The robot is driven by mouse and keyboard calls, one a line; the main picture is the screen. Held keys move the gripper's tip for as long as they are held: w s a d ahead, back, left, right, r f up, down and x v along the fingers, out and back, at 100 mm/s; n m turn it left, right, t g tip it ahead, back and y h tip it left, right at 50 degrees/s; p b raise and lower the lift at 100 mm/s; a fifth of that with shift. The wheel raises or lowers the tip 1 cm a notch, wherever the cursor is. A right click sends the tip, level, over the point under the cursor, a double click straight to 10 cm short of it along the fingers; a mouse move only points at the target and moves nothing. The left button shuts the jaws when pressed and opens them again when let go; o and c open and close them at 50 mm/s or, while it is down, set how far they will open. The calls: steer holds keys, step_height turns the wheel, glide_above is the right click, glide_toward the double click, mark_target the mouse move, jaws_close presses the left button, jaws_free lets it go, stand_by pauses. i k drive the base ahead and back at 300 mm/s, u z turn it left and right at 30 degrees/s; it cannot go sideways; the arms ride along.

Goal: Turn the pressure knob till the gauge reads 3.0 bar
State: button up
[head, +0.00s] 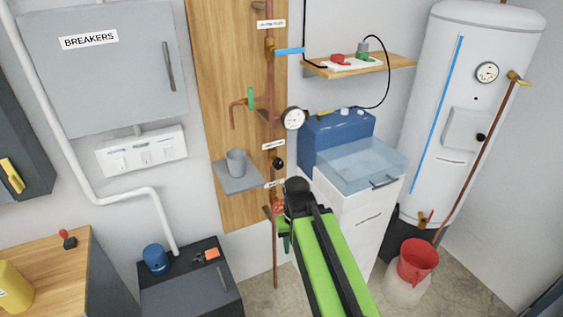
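The pressure gauge (293,118) is a round white dial with a dark rim beside the copper pipe on the wooden panel. Its needle and numbers are too small to read. A small black knob (278,163) sits on the pipe below the gauge, between two small white labels whose text I cannot read. I take it for the pressure knob. The end of my green and black arm, with my gripper (297,188), shows below and slightly right of the knob, apart from it in the picture. The fingers cannot be made out.
A red round handle (278,207) is on the pipe close by my arm's end. A grey shelf (237,177) with a cup sticks out left of the pipe. A white cabinet (352,212) with a blue-backed basin stands to the right. A green-levered tap (250,99) is left of the gauge.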

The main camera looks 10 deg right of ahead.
mark_target(277, 163)
steer(key=u, duration=5.6)
steer(key=i, duration=0.1)
steer(key=z, duration=3.3)
steer(key=i, duration=1.05)
steer(key=z, duration=1.65)
